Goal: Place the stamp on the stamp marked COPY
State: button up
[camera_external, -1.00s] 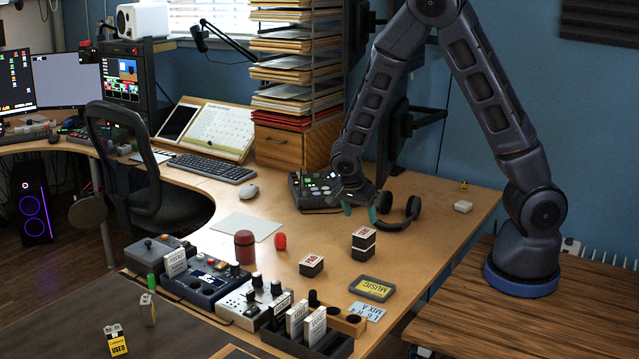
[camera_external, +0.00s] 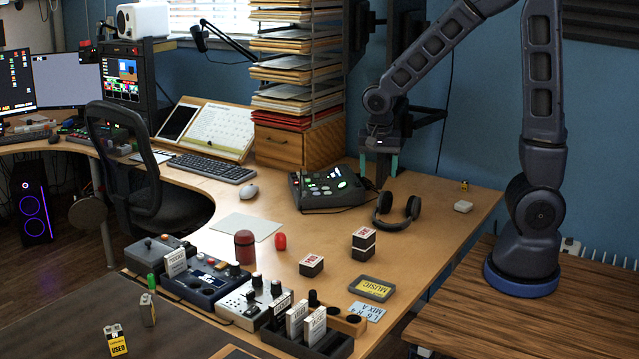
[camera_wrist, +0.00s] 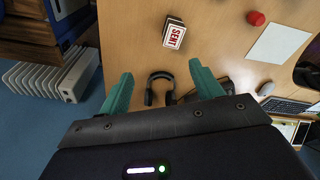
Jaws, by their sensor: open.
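Two dark block stamps stand stacked on the desk. The upper stamp (camera_external: 363,235) has a white top with a red label, which reads SENT in the wrist view (camera_wrist: 174,36). The lower stamp (camera_external: 362,250) sits directly under it, its label hidden. Another single stamp (camera_external: 311,265) with a red-lettered top sits to the left and nearer the camera; I cannot read its word surely. My gripper (camera_external: 380,165) has teal fingers, open and empty, raised above the desk's back edge, well behind and apart from the stack. Its open fingers also show in the wrist view (camera_wrist: 160,72).
Black headphones (camera_external: 397,208) and a lit control pad (camera_external: 328,188) lie near the back. Desk around the stack is clear.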

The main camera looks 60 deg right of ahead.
jog(key=s+r+n+t+y, duration=0.1)
jog(key=s+r+n+t, duration=0.2)
jog(key=s+r+n, duration=0.9)
jog(key=s+r, duration=0.5)
jog(key=s, duration=0.2)
jog(key=shift+s+t+y, duration=0.25)
jog(key=shift+t+y, duration=0.05)
jog(key=shift+t, duration=0.1)
